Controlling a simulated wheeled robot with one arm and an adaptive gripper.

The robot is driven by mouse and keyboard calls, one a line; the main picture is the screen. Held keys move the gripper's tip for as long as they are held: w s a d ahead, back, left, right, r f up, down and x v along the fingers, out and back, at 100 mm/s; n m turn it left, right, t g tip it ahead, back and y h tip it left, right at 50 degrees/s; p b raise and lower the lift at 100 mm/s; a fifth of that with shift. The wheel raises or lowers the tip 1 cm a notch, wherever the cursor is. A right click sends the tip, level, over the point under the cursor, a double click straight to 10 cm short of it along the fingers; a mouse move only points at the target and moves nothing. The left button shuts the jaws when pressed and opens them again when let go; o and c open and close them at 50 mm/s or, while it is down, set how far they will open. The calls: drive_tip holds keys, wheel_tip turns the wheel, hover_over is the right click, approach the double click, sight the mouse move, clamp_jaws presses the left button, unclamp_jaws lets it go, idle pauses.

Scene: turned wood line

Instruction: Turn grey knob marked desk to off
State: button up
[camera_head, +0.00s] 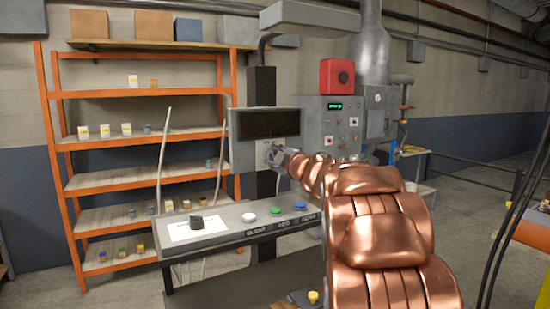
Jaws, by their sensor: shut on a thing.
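A grey control box (239,152) with a dark screen (268,123) stands on a black post above the sloped console. My gripper (272,155) is at the lower right of the box's front face, just under the screen. It is shut on a small knob there, which I take to be the grey knob. The fingers and my copper-coloured arm hide most of the knob, so its mark and the way it points cannot be read.
The sloped console (230,236) carries a dark block (197,222), a white button (249,217), a green button (275,211) and a blue button (300,206). A grey cabinet (312,130) with a red box (337,76) stands behind. An orange shelf (140,135) is left.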

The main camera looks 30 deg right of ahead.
drive_tip(key=o, duration=1.1)
drive_tip(key=shift+o, duration=0.2)
drive_tip(key=s+a, duration=0.1)
drive_tip(key=s, duration=1.1)
